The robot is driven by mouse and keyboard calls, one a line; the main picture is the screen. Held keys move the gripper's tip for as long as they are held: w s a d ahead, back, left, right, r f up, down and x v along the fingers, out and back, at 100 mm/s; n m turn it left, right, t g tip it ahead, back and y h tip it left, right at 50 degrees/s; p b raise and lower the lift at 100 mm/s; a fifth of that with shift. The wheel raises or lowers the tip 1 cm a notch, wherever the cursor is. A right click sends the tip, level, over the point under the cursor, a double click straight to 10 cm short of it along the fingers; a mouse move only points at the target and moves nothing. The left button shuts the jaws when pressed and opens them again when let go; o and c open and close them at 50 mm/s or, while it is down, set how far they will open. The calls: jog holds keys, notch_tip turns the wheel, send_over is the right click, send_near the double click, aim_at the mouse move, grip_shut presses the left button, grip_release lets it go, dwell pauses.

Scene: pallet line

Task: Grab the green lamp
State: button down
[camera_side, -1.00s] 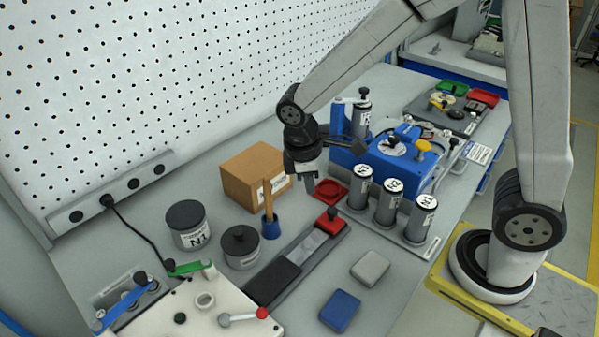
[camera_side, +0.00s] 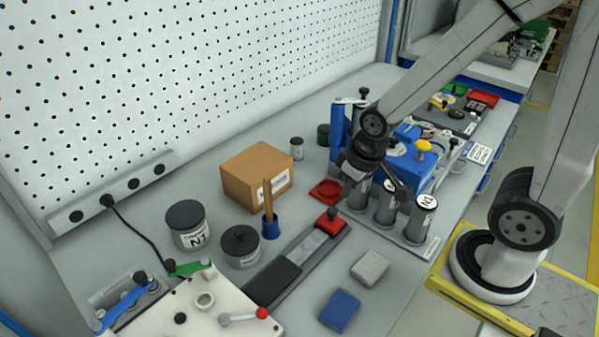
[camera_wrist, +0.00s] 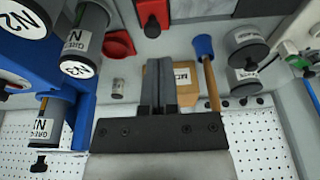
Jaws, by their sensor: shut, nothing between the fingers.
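I see no thing that is clearly a green lamp. A small dark green cylinder (camera_side: 323,134) stands at the back beside a blue upright, and a dark green round spot (camera_side: 180,318) is on the white panel at the front left; I cannot tell whether either is the lamp. My gripper (camera_wrist: 158,62) is shut and empty, with its two fingers together in the wrist view. In the side view it hangs above the row of labelled canisters, near the red dish (camera_side: 326,190), and its fingertips are hard to make out there.
Labelled canisters (camera_side: 424,218) and a blue machine (camera_side: 405,163) crowd the right. Bare bench lies around the blue block (camera_side: 340,310).

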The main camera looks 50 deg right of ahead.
dwell(0.4)
grip_release()
jog(key=shift+r, duration=0.15)
